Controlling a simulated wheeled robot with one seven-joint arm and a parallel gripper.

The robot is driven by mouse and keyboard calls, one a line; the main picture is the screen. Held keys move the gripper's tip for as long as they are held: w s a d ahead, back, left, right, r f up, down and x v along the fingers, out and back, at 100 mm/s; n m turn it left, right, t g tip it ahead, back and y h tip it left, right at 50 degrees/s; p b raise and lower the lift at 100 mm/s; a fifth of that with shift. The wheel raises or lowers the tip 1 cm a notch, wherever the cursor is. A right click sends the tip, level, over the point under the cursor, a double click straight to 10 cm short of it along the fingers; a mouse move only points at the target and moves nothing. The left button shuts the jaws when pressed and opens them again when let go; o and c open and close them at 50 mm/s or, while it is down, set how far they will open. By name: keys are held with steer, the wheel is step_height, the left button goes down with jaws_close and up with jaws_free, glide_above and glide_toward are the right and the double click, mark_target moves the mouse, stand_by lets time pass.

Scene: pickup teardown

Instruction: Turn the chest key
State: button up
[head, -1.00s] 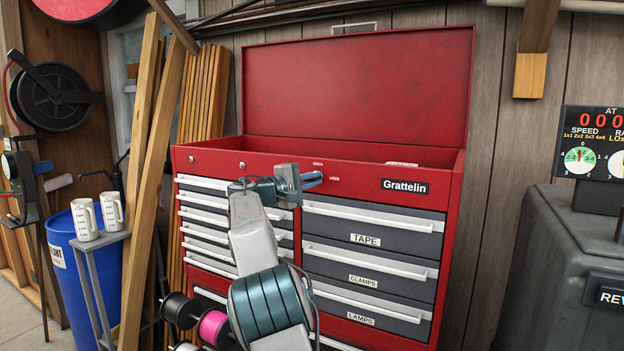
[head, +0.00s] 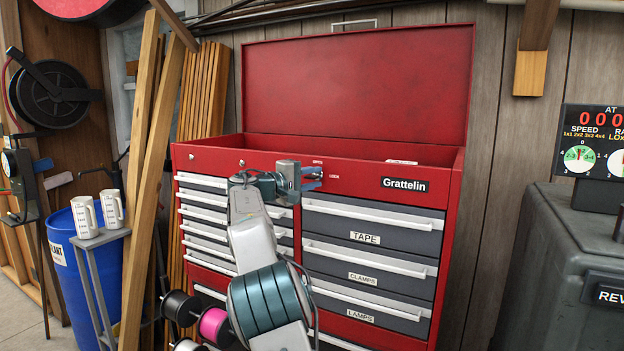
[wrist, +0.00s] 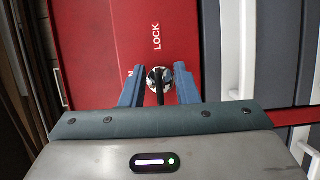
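The red tool chest (head: 450,230) stands ahead with its lid open, and an OPEN/LOCK label shows on its upper front panel. In the wrist view the chest key (wrist: 160,86) is a thin dark upright piece in front of a round, shiny lock. My gripper (wrist: 159,92) has its two blue fingers on either side of the key, with a gap on each side. The fingers are open and close to the red panel. In the head view my gripper (head: 313,179) is at the panel beside the label, and the key is hidden behind it.
White-handled drawers (head: 370,240) fill the chest front below the panel. Leaning planks (head: 150,180) and a blue barrel (head: 64,262) stand at left. A dark grey machine (head: 560,260) stands at right. Spools (head: 213,326) sit low in front of the chest.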

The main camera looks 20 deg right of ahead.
steer(key=shift+a, duration=0.1)
steer(key=b+v, duration=0.2)
steer(key=v, duration=1.1)
steer(key=shift+s+a+b, duration=0.2)
steer(key=shift+a+b, duration=0.1)
steer(key=shift+b, duration=0.1)
steer(key=s+d+f+g+y, duration=0.1)
steer(key=s+d+f+y, duration=0.4)
steer(key=s+f+y, duration=0.5)
steer(key=s+a+f+m+y, duration=0.1)
steer(key=s+a+f, duration=0.3)
steer(key=s, duration=0.6)
steer(key=s+a+f+m+y, duration=0.1)
steer(key=s+a+f+y, duration=0.3)
steer(key=s+f, duration=0.4)
steer(key=s+a+f+m+y+p, duration=0.1)
steer(key=s+a+f, duration=0.4)
steer(key=s, duration=0.8)
steer(key=shift+a+f+g+y, duration=0.25)
steer(key=shift+f+g+y, duration=0.15)
steer(key=shift+f+y, duration=0.4)
